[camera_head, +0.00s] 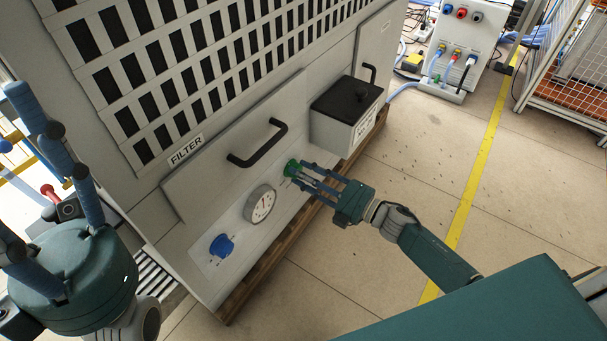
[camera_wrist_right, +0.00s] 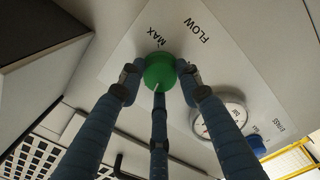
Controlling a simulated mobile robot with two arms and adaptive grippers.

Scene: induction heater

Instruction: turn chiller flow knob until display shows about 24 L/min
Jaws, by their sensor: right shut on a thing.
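The green flow knob (camera_head: 291,168) is on the lower front panel of the large light-grey cabinet (camera_head: 210,190). In the right wrist view the green knob (camera_wrist_right: 160,71) sits on a white plate with the words FLOW and MAX. A pale pointer line on it points toward the bottom of that picture. My right gripper (camera_head: 296,170) is shut on the knob, with its fingers around it; it also shows in the right wrist view (camera_wrist_right: 160,78). My left gripper (camera_head: 50,140) is at the left, fingers spread, open and empty, away from the panel. No readable flow display shows.
A round dial gauge (camera_head: 262,204) and a blue knob (camera_head: 221,245) sit beside the green knob. A black handle (camera_head: 258,143) and a protruding black-lidded box (camera_head: 345,112) are close to the right hand. Open floor (camera_head: 430,150) lies right of the cabinet.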

